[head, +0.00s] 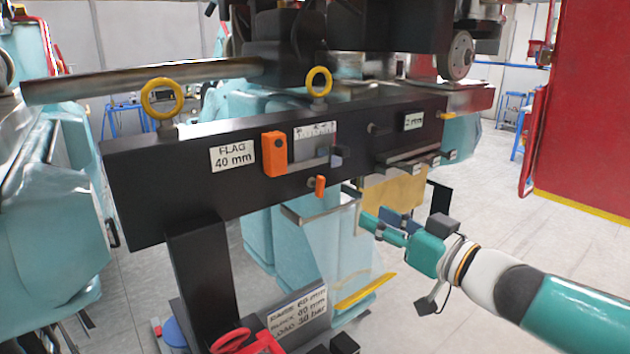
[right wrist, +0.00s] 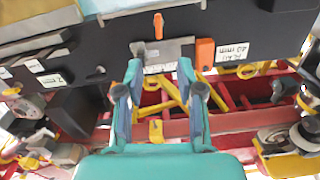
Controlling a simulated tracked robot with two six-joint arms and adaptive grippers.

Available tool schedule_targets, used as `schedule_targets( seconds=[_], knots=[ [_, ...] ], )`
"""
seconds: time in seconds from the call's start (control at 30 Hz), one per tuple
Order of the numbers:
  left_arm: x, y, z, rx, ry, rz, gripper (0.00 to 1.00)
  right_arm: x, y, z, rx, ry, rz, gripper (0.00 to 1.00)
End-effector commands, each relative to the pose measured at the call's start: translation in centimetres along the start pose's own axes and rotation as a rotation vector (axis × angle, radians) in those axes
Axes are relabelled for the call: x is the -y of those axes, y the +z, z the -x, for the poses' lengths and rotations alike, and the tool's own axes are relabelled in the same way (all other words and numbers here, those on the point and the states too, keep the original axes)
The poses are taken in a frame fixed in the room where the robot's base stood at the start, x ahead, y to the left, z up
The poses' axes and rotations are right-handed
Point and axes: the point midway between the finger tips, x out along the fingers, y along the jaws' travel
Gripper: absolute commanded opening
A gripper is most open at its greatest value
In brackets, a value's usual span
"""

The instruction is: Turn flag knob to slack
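A small orange knob (head: 320,186) sits on the lower front of a black beam (head: 140,190), below a small scale plate (head: 315,140). A larger orange block (head: 274,154) is left of the plate, beside a label (head: 233,156) reading "FLAG 40 mm". My right gripper (head: 357,204) is to the right of the small knob and apart from it. In the right wrist view, its two fingers (right wrist: 159,70) are spread with nothing between them; the small knob (right wrist: 158,25) shows beyond the tips, pointing up in that picture. My left gripper is not in view.
Yellow lifting rings (head: 162,97) stand on top of the beam. Small levers and slides (head: 410,162) project from its right part. A yellow strip (head: 365,291) and a sign (head: 297,312) are lower down. Open floor (head: 500,215) lies at the right.

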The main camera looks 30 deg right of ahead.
Motion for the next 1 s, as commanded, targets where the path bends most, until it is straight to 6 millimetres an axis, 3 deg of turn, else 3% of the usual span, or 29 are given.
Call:
schedule_targets(
  seconds=[0.17, 0.7, 1.0],
  knots=[
    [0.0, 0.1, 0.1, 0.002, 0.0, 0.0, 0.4, -0.3, -0.1, -1.2, -0.003, 0.007, -0.001, 0.38],
    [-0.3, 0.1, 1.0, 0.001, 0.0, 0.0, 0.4, -0.8, -0.2, -11.9, -0.001, 0.017, -0.002, 0.38],
    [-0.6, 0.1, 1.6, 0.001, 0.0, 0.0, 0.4, -1.0, -0.2, -15.4, -0.003, 0.02, -0.002, 0.38]
  ],
)
